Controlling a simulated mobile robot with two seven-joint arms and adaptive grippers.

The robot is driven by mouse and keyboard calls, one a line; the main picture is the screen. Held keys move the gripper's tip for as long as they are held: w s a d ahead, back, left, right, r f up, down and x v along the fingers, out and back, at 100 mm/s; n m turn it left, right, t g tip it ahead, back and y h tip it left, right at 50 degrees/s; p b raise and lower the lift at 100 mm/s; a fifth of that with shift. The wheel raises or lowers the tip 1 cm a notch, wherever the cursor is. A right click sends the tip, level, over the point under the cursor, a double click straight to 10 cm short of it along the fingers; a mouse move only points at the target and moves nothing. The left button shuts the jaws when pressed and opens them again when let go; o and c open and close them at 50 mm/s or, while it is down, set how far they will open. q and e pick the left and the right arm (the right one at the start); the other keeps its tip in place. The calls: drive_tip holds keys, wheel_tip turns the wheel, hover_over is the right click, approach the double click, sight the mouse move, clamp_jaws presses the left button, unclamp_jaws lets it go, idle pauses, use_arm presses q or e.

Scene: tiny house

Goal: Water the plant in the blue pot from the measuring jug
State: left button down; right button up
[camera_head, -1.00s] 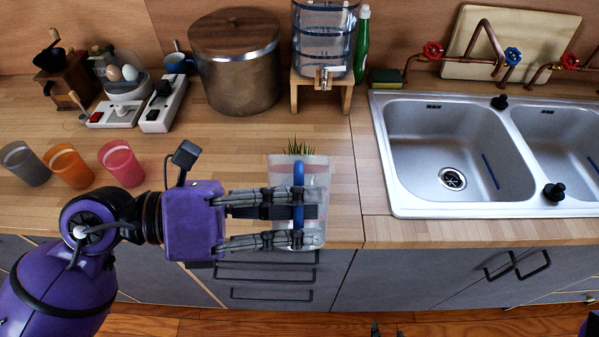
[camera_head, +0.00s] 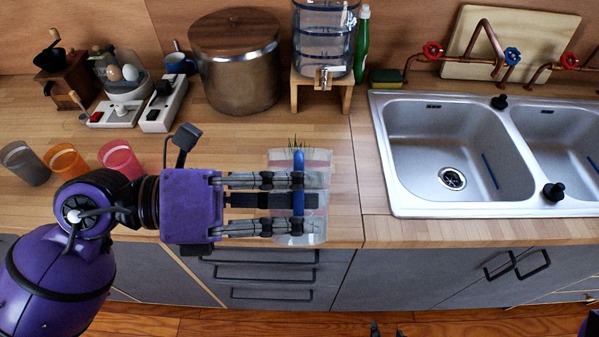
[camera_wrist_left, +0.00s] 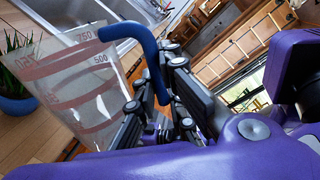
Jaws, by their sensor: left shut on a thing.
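The measuring jug (camera_head: 313,228) is clear, with pinkish markings and a blue handle (camera_head: 298,170). My left gripper (camera_head: 298,203) is shut on the handle, its fingers pointing right, near the counter's front edge. In the left wrist view the jug (camera_wrist_left: 75,85) shows its scale, and the gripper (camera_wrist_left: 165,95) is at the blue handle. The plant's green leaves (camera_head: 297,145) stick up just behind the jug in the head view, where the pot is hidden. The wrist view shows the blue pot (camera_wrist_left: 15,104) beyond the jug. I cannot tell the water level.
The sink (camera_head: 440,150) lies to the right. Grey, orange and pink cups (camera_head: 120,158) stand at the left. A large pot (camera_head: 236,65) and a water dispenser (camera_head: 325,45) stand at the back. The counter between the cups and the plant is partly clear.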

sight(298, 242)
idle(0.7)
use_arm(q)
drive_tip(key=f+m, duration=0.1)
drive_tip(key=s+f, duration=0.1)
drive_tip(key=f, duration=0.1)
drive_tip(key=s+f+m, duration=0.1)
drive_tip(key=shift+s+f+m+t+h+b, duration=0.15)
drive_tip(key=shift+f+m+t+h+b, duration=0.15)
drive_tip(key=shift+b, duration=0.05)
drive_tip(key=shift+s+f, duration=0.1)
drive_tip(key=shift+s, duration=0.1)
drive_tip(key=shift+s+f+m, duration=0.15)
drive_tip(key=shift+f+m, duration=0.3)
drive_tip(key=shift+m, duration=0.05)
drive_tip(key=s+f+m+h+b, duration=0.1)
drive_tip(key=s+f+m+b, duration=0.3)
drive_tip(key=f+m, duration=0.2)
drive_tip(key=shift+s+f+t, duration=0.35)
drive_tip(key=shift+t, duration=0.05)
use_arm(e)
drive_tip(key=shift+g, duration=0.4)
drive_tip(key=shift+s+f, duration=0.3)
drive_tip(key=shift+f, duration=0.55)
drive_tip(key=shift+s+f, duration=0.35)
drive_tip(key=shift+f, duration=0.45)
drive_tip(key=shift+s+f, duration=0.3)
drive_tip(key=shift+f, duration=0.55)
